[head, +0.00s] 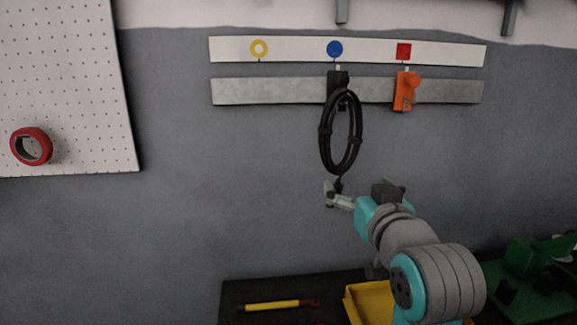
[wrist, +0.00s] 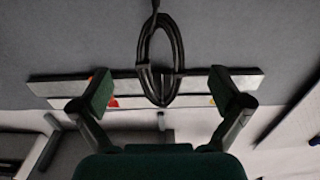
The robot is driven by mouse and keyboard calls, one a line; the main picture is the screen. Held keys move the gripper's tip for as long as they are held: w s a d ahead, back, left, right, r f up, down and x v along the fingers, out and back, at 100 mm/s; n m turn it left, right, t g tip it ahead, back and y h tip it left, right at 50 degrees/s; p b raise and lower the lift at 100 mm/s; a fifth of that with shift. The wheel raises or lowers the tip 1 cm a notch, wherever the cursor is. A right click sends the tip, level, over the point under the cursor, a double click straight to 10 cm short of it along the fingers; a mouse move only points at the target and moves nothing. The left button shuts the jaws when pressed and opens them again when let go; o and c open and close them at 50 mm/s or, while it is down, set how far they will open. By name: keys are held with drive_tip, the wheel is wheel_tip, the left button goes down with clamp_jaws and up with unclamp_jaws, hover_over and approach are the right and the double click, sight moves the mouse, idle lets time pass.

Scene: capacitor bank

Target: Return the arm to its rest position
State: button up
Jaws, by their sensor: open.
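My gripper (head: 334,196) is at the end of my raised arm in the head view, just below a hanging coil of black cable. In the wrist view my gripper (wrist: 160,95) shows its two green-padded fingers spread wide apart, with nothing held between them. The black cable coil (head: 324,143) hangs from a dark holder (head: 337,78) on the grey strip under the blue dot. The coil also shows in the wrist view (wrist: 143,45), beyond and between the fingers. I cannot tell whether the gripper touches the coil's lower end.
An orange clamp (head: 403,92) hangs on the grey strip (head: 270,91), right of the coil. A red tape roll (head: 31,146) is on the pegboard (head: 70,80) at left. Below are a yellow tray (head: 368,302), a yellow-handled tool (head: 275,305) and a green machine (head: 530,265).

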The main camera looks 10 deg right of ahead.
drive_tip(key=shift+g, duration=0.8)
drive_tip(key=s+f, duration=0.4)
drive_tip(key=f, duration=0.6)
drive_tip(key=s+f, duration=0.4)
drive_tip(key=f, duration=0.7)
drive_tip(key=s+f, duration=0.4)
drive_tip(key=f, duration=0.6)
drive_tip(key=shift+s+f, duration=0.3)
drive_tip(key=shift+f, duration=0.1)
drive_tip(key=s+f, duration=0.3)
drive_tip(key=s, duration=0.8)
drive_tip(key=s+f+g, duration=0.1)
drive_tip(key=s+f, duration=0.2)
drive_tip(key=s, duration=0.8)
drive_tip(key=s+f, duration=0.3)
drive_tip(key=s, duration=0.8)
drive_tip(key=shift+g, duration=0.3)
